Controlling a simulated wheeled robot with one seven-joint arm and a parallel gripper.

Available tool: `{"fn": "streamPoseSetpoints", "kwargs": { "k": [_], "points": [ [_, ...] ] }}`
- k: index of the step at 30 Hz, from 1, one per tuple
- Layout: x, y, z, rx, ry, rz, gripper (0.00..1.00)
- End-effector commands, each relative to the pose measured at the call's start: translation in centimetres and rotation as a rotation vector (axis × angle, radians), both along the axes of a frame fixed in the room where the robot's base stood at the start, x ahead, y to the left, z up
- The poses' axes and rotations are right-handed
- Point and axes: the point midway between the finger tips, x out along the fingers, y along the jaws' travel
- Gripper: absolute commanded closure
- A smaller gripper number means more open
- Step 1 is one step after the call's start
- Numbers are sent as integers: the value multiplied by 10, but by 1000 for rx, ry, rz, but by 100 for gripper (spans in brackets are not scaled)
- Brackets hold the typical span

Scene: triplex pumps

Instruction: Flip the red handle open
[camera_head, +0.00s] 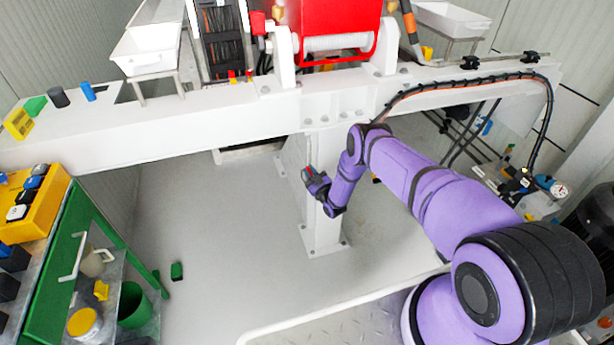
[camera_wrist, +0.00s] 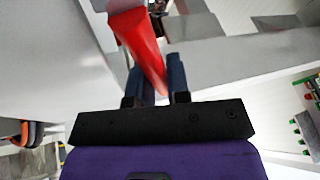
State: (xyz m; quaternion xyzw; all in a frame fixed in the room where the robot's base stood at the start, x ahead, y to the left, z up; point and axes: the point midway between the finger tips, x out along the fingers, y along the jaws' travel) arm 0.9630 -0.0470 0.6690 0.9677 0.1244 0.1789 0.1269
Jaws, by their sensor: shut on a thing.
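The red handle (camera_wrist: 140,45) shows large in the wrist view, a tapered red bar running from the top down between the two dark fingers of my gripper (camera_wrist: 156,84). The fingers are shut on its narrower end. In the head view, my gripper (camera_head: 307,174) is at the white post below the beam, with a small bit of red at its tips. The far end of the handle and its mount are mostly out of the wrist view.
The white post (camera_head: 325,222) stands under the long white beam (camera_head: 225,128). My purple arm reaches in from the right. A green cart (camera_head: 60,262) with a yellow box (camera_head: 30,210) stands at the left.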

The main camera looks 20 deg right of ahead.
Motion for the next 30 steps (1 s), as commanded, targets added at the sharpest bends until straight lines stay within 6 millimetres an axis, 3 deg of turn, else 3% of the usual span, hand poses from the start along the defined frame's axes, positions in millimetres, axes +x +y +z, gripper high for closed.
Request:
{"fn": "streamPoseSetpoints", "kwargs": {
  "k": [10,27,28,30],
  "points": [
    [-1,-11,1,147,2,-2,100],
    [-1,-13,1,175,4,-2,100],
    [-1,-13,1,175,4,-2,79],
    [-1,-13,1,175,4,-2,63]
  ]
}}
